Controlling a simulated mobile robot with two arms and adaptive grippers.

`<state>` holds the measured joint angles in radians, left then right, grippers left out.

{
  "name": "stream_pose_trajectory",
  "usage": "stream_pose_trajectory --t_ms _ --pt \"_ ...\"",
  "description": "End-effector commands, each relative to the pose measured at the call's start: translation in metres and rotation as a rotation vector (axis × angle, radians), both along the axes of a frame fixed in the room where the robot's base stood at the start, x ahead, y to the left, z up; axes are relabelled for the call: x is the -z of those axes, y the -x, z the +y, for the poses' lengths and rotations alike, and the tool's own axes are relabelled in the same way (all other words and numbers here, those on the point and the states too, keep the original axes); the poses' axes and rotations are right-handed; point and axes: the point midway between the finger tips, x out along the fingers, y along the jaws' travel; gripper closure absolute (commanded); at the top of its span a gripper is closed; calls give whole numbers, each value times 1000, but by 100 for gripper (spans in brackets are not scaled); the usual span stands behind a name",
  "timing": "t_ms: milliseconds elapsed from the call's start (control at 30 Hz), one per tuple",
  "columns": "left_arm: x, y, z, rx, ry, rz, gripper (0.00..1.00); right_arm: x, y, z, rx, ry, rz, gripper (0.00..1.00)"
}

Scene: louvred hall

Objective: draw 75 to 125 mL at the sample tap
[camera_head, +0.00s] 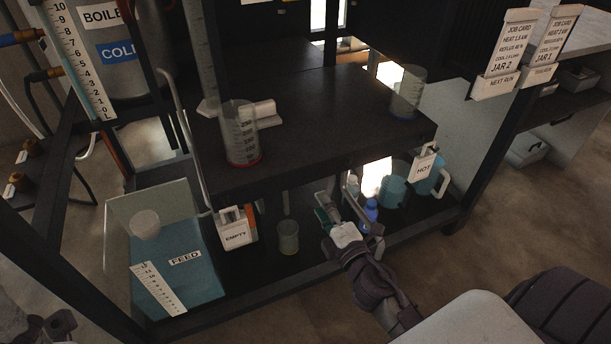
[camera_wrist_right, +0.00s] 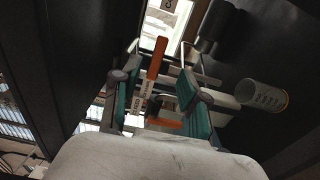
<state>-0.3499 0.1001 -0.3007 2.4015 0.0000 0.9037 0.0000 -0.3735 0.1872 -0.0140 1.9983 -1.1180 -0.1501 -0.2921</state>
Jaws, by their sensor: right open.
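My right gripper (camera_head: 350,214) is open and empty by the front of the lower shelf, under the dark upper shelf. In the right wrist view, an upright orange lever (camera_wrist_right: 157,60) with small labels shows between the open fingers (camera_wrist_right: 158,92); whether they touch it I cannot tell. I cannot pick out the sample tap's spout. A graduated beaker with a red base (camera_head: 240,145) stands on the upper shelf. A small clear vessel (camera_head: 288,238) stands on the lower shelf, left of my right gripper. A grey part of my left gripper (camera_head: 50,326) shows at the bottom left; its jaws are unclear.
A feed tank (camera_head: 190,262) with blue liquid stands at the left. A blue bottle (camera_head: 371,211) and blue jugs (camera_head: 393,191), one tagged HOT, stand right of the gripper. A blue-based beaker (camera_head: 408,92) stands on the upper shelf.

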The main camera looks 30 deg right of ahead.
Motion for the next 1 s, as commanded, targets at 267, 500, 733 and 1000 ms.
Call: stream_pose_trajectory --t_ms 267,500,733,1000 --pt "-8 -1 0 0 -1 3 60 -3 -33 -2 2 -3 -1 56" --pt "-12 -1 0 0 -2 5 60 -2 -66 -4 3 -3 0 56" --pt "-11 -1 0 0 -2 6 60 0 -77 -5 3 -5 3 56" --pt "-12 -1 -1 0 -2 6 60 0 -90 -5 3 -5 2 56"
